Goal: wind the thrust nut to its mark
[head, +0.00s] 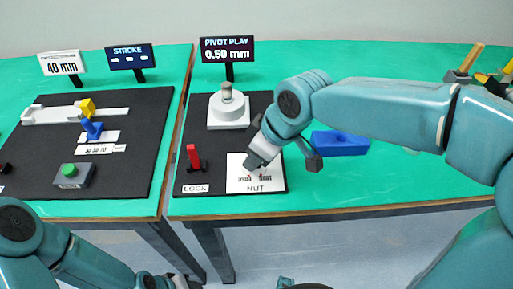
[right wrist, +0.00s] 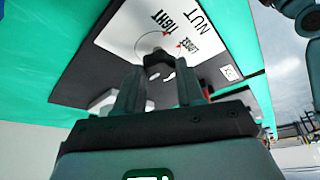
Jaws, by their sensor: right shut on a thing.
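My right gripper (head: 252,163) reaches down to the white NUT plate (head: 240,184) on the right-hand black board. In the right wrist view, its fingers (right wrist: 158,72) are shut on a small dark nut (right wrist: 154,57) that stands on the plate. A thin ring and small red marks surround the nut, with the words TIGHT and LOOSE beside them. The gripper hides much of the nut in the head view. The PIVOT PLAY display (head: 227,49) reads 0.50 mm. A red lever (head: 193,156) stands upright above the LOCK label. My left gripper is not clearly seen.
A round grey pivot on a white base (head: 228,120) stands behind the plate. A blue block (head: 340,143) lies on the green table right of the board.

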